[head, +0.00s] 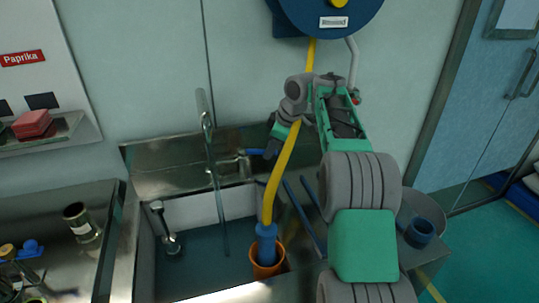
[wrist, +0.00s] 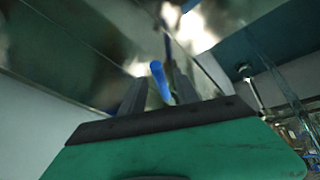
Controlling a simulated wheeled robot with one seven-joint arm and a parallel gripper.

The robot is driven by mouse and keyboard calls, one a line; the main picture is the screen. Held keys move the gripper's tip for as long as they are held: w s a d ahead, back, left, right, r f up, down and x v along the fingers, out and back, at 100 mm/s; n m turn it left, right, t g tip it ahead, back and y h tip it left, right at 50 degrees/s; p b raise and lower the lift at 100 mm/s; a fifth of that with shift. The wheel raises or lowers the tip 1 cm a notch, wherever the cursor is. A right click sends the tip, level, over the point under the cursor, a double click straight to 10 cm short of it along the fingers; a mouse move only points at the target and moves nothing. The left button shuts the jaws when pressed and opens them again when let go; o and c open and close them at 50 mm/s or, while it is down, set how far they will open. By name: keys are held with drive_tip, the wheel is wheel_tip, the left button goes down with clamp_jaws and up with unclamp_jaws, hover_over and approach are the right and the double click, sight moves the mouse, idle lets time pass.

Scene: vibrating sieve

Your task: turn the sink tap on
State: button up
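The sink (head: 190,245) stands against the wall, with a tall metal spout (head: 209,150) over its basin. A blue tap handle (head: 254,152) sticks out to the right of the spout's base, on the metal back ledge. My gripper (head: 270,147) is at the back of the sink, close to the handle's right end; the yellow hose partly crosses in front of it. In the wrist view, my gripper's two dark fingers (wrist: 155,88) stand apart, and the blue handle (wrist: 159,80) shows in the gap between them. I cannot tell whether either finger touches it.
A yellow hose (head: 285,170) hangs from a blue reel (head: 325,12) to a blue nozzle (head: 266,243) in an orange cup (head: 266,268). Blue rods (head: 304,215) lean right of the basin. A metal drain fitting (head: 170,240) stands in the basin. A blue cup (head: 420,232) sits at right.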

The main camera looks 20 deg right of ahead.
drive_tip(key=shift+x, duration=0.85)
drive_tip(key=shift+c, duration=0.4)
clamp_jaws()
idle(0.4)
